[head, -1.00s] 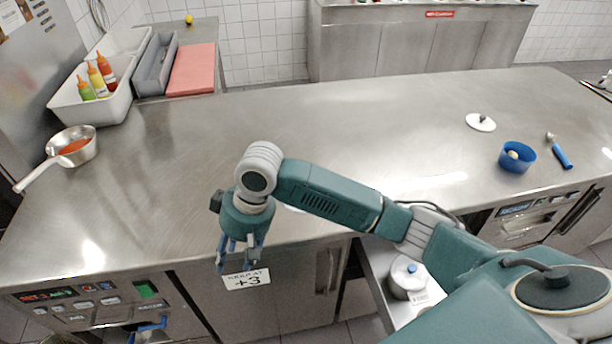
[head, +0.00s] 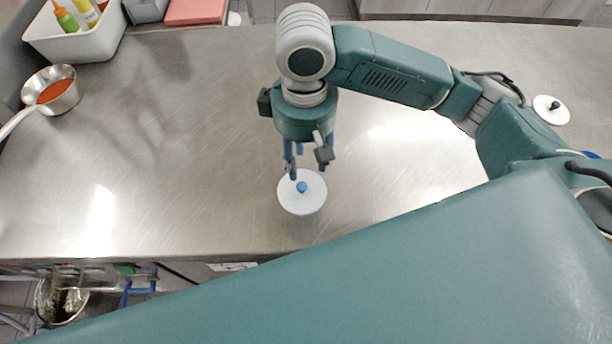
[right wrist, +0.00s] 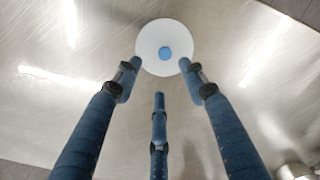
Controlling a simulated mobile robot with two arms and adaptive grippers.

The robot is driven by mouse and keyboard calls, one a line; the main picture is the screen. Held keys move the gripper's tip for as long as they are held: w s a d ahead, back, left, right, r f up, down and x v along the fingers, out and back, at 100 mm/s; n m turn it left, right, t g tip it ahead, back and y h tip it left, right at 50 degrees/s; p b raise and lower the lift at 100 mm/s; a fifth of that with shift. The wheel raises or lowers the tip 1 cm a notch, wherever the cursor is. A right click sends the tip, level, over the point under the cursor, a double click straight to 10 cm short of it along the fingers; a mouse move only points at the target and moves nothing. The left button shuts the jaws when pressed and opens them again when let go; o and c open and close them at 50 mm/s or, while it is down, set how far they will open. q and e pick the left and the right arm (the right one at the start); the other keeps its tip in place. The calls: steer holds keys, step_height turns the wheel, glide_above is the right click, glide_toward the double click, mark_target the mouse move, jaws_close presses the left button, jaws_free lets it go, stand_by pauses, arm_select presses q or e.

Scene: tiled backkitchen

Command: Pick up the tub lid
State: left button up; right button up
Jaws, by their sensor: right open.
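The tub lid is a white round disc with a blue knob and lies flat on the steel worktop near its front edge in the head view (head: 312,205). It also shows at the top of the right wrist view (right wrist: 148,48). My right gripper (head: 306,164) points down above the worktop, just behind the lid's knob in the head view. Its blue fingers are open and empty, and the lid lies beyond the fingertips in the right wrist view (right wrist: 160,80). The gap between fingers and knob is hard to judge. My left gripper is not in view.
A steel pan (head: 62,100) with red contents stands at the left, near a white bin (head: 75,45) with bottles. The worktop (head: 180,150) around the tub lid is clear.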

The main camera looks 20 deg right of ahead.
mark_target(302, 186)
steer(key=f, duration=0.2)
steer(key=shift+s+a+f, duration=0.15)
steer(key=shift+s+f, duration=0.1)
steer(key=shift+f, duration=0.5)
steer(key=f, duration=0.1)
steer(key=f+p, duration=0.1)
steer(key=f, duration=0.3)
steer(key=shift+a+p, duration=0.3)
steer(key=shift+p, duration=0.05)
steer(key=shift+w+f, duration=0.1)
steer(key=shift+f, duration=0.2)
steer(key=shift+c, duration=0.8)
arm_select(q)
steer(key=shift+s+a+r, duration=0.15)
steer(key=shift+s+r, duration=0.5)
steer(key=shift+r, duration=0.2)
arm_select(e)
steer(key=c, duration=0.9)
